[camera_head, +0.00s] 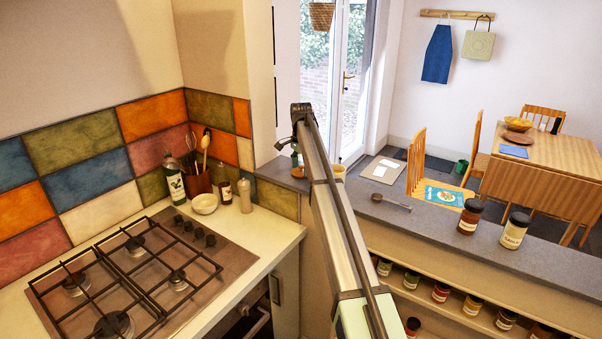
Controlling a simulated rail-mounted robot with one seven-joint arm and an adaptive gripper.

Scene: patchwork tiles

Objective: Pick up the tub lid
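I cannot make out a tub lid in the head view. A small cream round thing (338,172) sits on the grey counter, partly hidden behind my arm; I cannot tell whether it is a tub or has a lid. My arm rises through the middle of the view to a dark joint over the counter's left end. My gripper does not show; its fingers are out of sight beyond the arm.
The grey counter (440,224) holds a metal scoop (391,202), two dark-lidded jars (469,216) (514,230) and a small bottle (295,156) left of my arm. Shelves with several jars lie below. At left are a gas hob (126,270), a cream bowl (204,203) and bottles.

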